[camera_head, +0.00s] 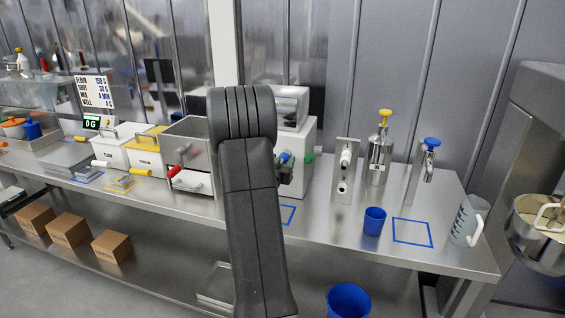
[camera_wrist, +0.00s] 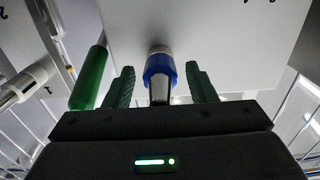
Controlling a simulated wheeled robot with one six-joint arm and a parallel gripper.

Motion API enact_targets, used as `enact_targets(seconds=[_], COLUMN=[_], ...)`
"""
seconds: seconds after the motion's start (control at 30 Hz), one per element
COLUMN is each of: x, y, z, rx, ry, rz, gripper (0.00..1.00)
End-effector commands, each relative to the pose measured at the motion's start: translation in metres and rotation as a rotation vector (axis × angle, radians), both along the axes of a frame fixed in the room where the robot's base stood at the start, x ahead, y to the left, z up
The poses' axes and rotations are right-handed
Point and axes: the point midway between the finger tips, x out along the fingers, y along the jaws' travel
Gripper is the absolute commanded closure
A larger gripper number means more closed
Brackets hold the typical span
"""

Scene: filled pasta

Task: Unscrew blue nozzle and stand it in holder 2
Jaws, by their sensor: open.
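The blue nozzle (camera_wrist: 159,69) shows in the wrist view as a blue collar with a metal cone, against a white housing. In the head view the blue nozzle (camera_head: 285,157) is small, at the front of the white machine (camera_head: 299,158), just right of my arm. My gripper (camera_wrist: 160,68) is open, with one green finger on each side of the nozzle. Gaps show between fingers and collar, so it is not gripped. In the head view my gripper is mostly hidden behind my arm.
The blue-outlined square (camera_head: 413,244) is empty.

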Motion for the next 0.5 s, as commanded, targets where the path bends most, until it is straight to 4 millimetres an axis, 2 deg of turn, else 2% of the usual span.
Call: enact_targets(seconds=[0.17,0.37,0.4,0.5], x=[0.0001,0.0,0.0,0.0001], y=[-0.0001,-0.0001,-0.0001,0.0], z=[0.0001,0.0,0.0,0.0013], rx=[0.0,0.0,0.0,-0.018], ry=[0.0,0.0,0.0,0.006], rz=[0.0,0.0,0.0,0.0], gripper=[0.51,0.9,0.94,0.94])
